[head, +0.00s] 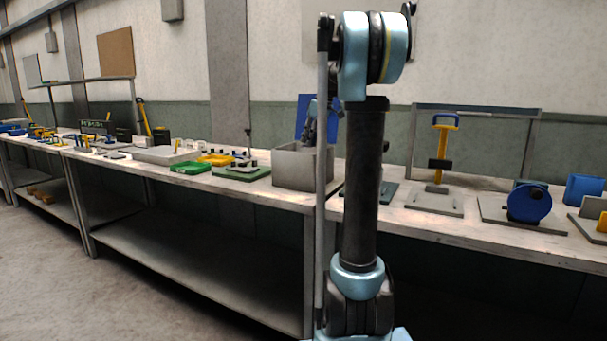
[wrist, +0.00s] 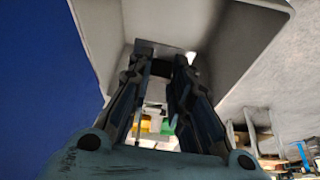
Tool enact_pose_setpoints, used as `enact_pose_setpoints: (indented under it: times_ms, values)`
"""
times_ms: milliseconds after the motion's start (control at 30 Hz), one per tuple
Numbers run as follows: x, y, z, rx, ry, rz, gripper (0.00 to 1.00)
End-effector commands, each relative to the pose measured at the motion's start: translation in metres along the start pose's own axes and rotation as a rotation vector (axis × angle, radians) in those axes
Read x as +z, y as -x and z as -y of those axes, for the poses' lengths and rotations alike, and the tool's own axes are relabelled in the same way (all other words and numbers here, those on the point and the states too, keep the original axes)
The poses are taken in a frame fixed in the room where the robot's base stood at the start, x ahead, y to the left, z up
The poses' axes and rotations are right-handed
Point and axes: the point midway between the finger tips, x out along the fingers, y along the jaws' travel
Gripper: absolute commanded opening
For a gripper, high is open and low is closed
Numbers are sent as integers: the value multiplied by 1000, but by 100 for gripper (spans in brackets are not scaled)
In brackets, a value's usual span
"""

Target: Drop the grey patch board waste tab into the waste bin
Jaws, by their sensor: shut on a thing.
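The waste bin is a grey open-topped box (head: 298,170) on the bench, left of my arm in the head view. In the wrist view its pale grey walls (wrist: 98,38) surround the far ends of my fingers. My gripper (wrist: 162,60) points into or over the bin's opening; it also shows small and partly hidden above the bin in the head view (head: 318,122). It is shut on a small dark grey piece, the waste tab (wrist: 160,47), at the fingertips. The tab's outline is hard to make out against the bin, and its height above the bin floor cannot be told.
A blue panel (head: 304,112) stands behind the bin. Green (head: 190,168) and yellow (head: 216,159) trays and a green-based fixture (head: 243,172) lie left of it.

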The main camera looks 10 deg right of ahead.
Motion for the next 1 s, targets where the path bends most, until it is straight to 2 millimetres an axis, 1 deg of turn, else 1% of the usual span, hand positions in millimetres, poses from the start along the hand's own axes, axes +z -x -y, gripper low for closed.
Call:
enact_pose_setpoints:
  times_ms: [267,300,400,767,867,1000]
  values:
    - [0,-1,0,0,1,0,10]
    - [0,-2,0,0,1,0,21]
    - [0,-2,0,0,1,0,43]
    - [0,0,1,-1,1,0,43]
    - [0,6,1,0,1,0,43]
    - [0,26,1,0,1,0,43]
